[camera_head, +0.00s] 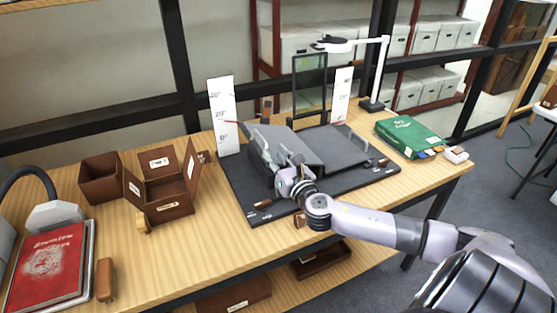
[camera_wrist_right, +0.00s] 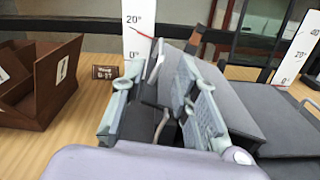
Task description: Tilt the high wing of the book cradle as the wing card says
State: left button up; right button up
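The book cradle has a flat black base (camera_head: 240,190) on the wooden table. Its left wing (camera_head: 292,142) is raised and slopes down to the right; it also shows in the wrist view (camera_wrist_right: 248,108). The right wing (camera_head: 342,150) lies lower and flatter. White angle scales stand behind the left wing (camera_head: 222,100) and the right wing (camera_head: 341,97). The left scale (camera_wrist_right: 139,28) has a red line between 0° and 20°. My right gripper (camera_wrist_right: 160,105) is at the left wing's outer side, fingers apart, with dark cradle parts between them; contact is unclear. My left gripper is out of view.
Open brown boxes (camera_head: 170,207) with labels stand left of the cradle. A red book (camera_head: 47,265) lies at far left. A green box (camera_head: 407,135) and a white lamp (camera_head: 372,104) are at right. A dark-framed glass panel (camera_head: 310,85) stands behind the cradle.

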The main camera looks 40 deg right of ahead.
jog(key=shift+v, duration=0.95)
jog(key=shift+a, duration=0.1)
